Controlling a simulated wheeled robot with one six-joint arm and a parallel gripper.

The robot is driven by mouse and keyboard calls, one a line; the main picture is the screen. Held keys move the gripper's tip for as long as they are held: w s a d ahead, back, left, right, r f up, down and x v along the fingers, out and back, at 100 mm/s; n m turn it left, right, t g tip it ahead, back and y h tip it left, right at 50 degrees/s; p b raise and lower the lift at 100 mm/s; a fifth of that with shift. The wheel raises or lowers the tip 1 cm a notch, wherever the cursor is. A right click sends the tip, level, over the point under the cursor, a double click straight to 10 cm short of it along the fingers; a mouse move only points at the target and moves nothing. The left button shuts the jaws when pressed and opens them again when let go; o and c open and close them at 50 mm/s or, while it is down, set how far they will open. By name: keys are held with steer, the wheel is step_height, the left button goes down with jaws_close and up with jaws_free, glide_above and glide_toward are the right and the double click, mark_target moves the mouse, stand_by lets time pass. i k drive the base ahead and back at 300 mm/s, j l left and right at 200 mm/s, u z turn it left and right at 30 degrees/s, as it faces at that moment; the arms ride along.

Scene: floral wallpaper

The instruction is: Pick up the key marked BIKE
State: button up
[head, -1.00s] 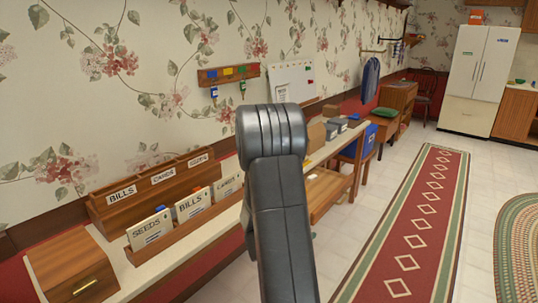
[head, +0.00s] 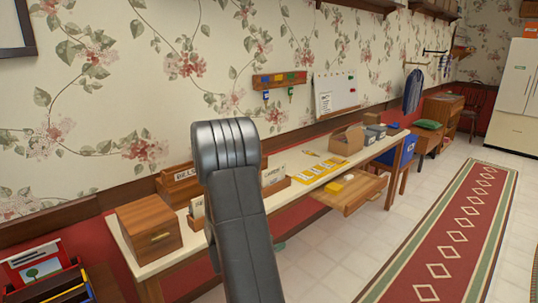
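A wooden key rack (head: 280,79) with coloured labels is on the floral wall above the long table. Two small keys hang from it, one with a blue tag (head: 265,97) and one with a green tag (head: 290,94). Their lettering is too small to read, so I cannot tell whether either is marked BIKE. My dark grey arm link stands in the foreground and hides part of the table. My gripper is not in view.
A whiteboard (head: 335,94) hangs right of the rack. Floor beside the red runner (head: 440,245) is clear.

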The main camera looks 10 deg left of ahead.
mark_target(308, 152)
steer(key=u, duration=3.65)
steer(key=k+l+u, duration=0.45)
steer(key=u, duration=0.2)
steer(key=k+l+u, duration=0.1)
steer(key=k+u, duration=0.25)
steer(key=k+l, duration=0.1)
steer(key=k, duration=0.7)
steer(key=k+l, duration=0.1)
steer(key=k, duration=0.75)
steer(key=k+u, duration=0.25)
steer(key=k, duration=0.55)
steer(key=k+j+u, duration=0.2)
steer(key=k, duration=0.65)
steer(key=k+l+u, duration=0.3)
steer(key=k, duration=0.35)
steer(key=k+u, duration=0.35)
steer(key=k, duration=0.3)
steer(key=z, duration=2.9)
